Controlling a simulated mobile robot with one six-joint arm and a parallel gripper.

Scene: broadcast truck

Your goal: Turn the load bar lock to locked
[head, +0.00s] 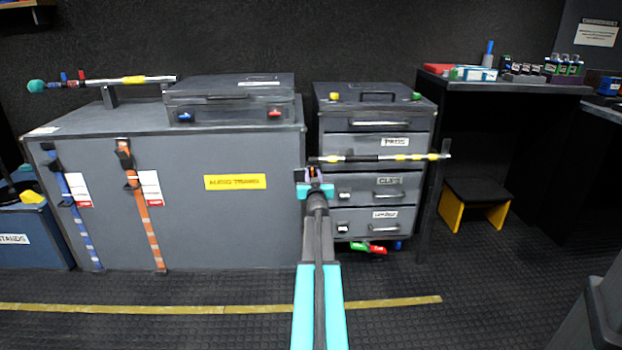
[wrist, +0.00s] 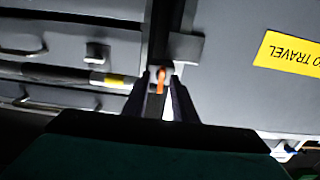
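The load bar (head: 380,158), with yellow bands and dark and pale sections, runs level across the front of the drawer cabinet. In the wrist view the load bar (wrist: 70,76) comes in from the left, its yellow band near my fingers. A small orange lever (wrist: 161,77), seemingly the load bar lock, stands upright in that picture on a pale mount at the bar's end. My gripper (head: 314,175) is at the bar's left end; in the wrist view its fingers (wrist: 162,88) are apart, one on each side of the lever. Pale gaps show beside the lever. In the head view my gripper mostly hides it.
The grey drawer cabinet (head: 350,225) stands behind the bar. To its left is a large grey case (head: 215,235) with a yellow label, blue and orange straps, and a smaller case (head: 230,90) on top. A dark bench (head: 500,87) and a yellow-sided stool (head: 475,190) are right.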

